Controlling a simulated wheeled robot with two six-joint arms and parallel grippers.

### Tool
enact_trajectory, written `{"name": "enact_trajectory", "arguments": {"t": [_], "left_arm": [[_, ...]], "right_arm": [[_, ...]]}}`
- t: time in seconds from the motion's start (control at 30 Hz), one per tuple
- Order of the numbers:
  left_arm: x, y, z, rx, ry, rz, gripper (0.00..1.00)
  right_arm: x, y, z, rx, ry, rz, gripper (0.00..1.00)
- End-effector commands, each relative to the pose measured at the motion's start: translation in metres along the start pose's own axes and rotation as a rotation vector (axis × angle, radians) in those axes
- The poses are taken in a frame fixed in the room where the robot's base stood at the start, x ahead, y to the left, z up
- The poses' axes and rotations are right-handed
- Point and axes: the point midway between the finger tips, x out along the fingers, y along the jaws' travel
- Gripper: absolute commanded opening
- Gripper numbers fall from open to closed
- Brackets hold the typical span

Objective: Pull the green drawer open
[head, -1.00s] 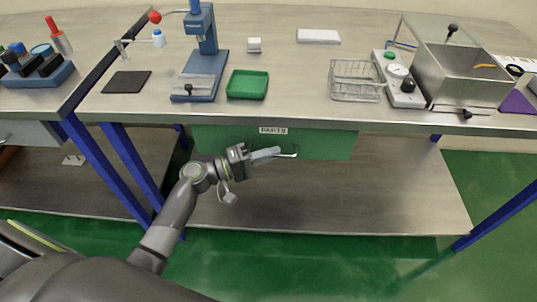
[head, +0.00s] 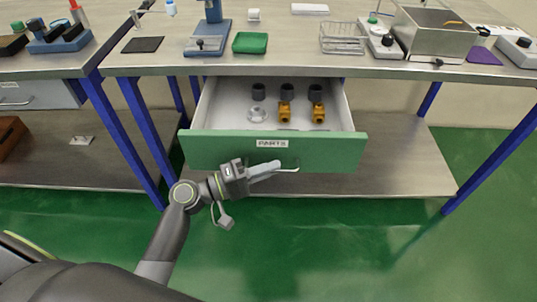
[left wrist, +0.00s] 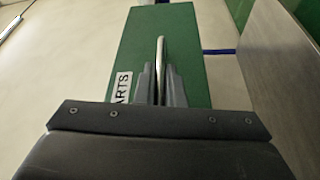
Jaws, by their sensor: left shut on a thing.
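The green drawer (head: 330,151) with a "PARTS" label stands open under the workbench in the head view. Its white inside holds several black round parts, two yellow fittings (head: 286,112) and a clear ring (head: 257,114). My left gripper (head: 272,170) is at the drawer front, shut on the metal bar handle (head: 290,170). In the left wrist view the fingers (left wrist: 161,88) close around the handle (left wrist: 160,55) against the green front (left wrist: 190,40). My right gripper is not in view.
The workbench top (head: 290,60) carries a green tray (head: 250,43), a blue press (head: 208,40), a wire basket (head: 343,38) and a metal tank (head: 432,38). A lower shelf (head: 400,178) lies under the drawer. Blue legs (head: 140,140) stand at the left.

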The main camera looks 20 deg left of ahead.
Motion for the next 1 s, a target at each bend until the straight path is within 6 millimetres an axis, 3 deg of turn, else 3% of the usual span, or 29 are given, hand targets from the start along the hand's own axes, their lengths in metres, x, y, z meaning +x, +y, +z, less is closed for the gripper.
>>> {"name": "enact_trajectory", "arguments": {"t": [0.1,0.33,0.87,0.9,1.0], "left_arm": [[-0.009,0.004,0.02,-0.002,0.001,-0.001,0.0],[-0.018,0.008,0.042,0.0,0.0,-0.002,0.0],[-0.02,0.009,0.048,0.001,-0.001,-0.001,0.0],[-0.02,0.009,0.048,0.001,-0.001,-0.001,0.14],[-0.02,0.009,0.048,0.001,0.0,-0.001,0.27]], "right_arm": [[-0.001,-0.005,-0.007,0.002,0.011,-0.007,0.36],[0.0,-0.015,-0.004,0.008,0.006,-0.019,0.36],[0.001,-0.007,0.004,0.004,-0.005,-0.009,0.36],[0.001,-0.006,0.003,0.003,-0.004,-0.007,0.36],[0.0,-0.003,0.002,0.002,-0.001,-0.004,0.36]]}}
